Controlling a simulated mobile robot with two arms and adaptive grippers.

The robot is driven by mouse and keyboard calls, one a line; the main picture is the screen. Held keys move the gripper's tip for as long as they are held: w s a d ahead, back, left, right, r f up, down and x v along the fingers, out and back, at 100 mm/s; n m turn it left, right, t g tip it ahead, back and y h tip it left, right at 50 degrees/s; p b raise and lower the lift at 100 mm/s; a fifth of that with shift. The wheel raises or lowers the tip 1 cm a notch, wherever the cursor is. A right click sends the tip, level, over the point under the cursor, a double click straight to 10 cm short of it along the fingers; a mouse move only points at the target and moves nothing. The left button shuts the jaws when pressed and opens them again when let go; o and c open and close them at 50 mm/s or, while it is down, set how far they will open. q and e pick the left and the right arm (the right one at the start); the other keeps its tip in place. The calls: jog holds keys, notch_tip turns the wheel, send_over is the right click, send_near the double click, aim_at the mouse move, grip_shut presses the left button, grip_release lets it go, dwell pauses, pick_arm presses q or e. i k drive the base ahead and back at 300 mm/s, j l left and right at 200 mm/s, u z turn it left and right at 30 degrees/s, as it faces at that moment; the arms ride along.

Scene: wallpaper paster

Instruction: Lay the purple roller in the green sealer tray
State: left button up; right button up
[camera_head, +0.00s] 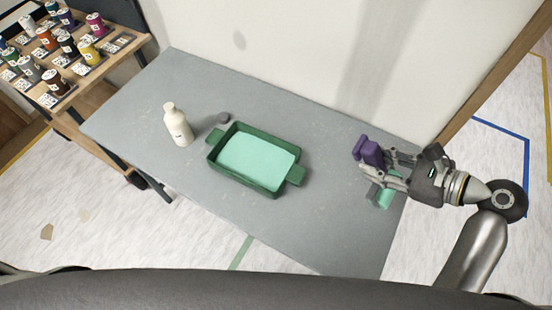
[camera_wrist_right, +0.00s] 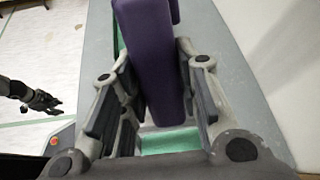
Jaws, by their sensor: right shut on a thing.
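The purple roller (camera_head: 369,152) is held in my right gripper (camera_head: 388,168), at the right part of the grey table. In the right wrist view the purple roller (camera_wrist_right: 150,60) stands between the two fingers of my right gripper (camera_wrist_right: 158,95), which is shut on it. The green sealer tray (camera_head: 213,156) lies near the middle of the table, to the left of the gripper, with light green inside. Nothing lies in it. A small dark gripper, seemingly my left one (camera_wrist_right: 42,100), shows at the left of the right wrist view, too small to judge.
A mint-green piece (camera_head: 385,199) lies beneath my right gripper, partly hidden. A wooden shelf (camera_head: 118,60) with several paint pots is at upper left. The table between tray and gripper is clear.

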aim_at(244, 156)
jog(key=i+j+z, duration=0.1)
jog(key=j+z, duration=1.25)
jog(key=k+j, duration=0.1)
jog(key=j, duration=0.35)
jog(key=k+j+z, duration=0.1)
jog(key=j, duration=0.4)
jog(key=k+j, duration=0.1)
jog(key=j, duration=0.35)
jog(key=k+j, duration=0.1)
jog(key=j, duration=0.35)
jog(key=j+z, duration=0.05)
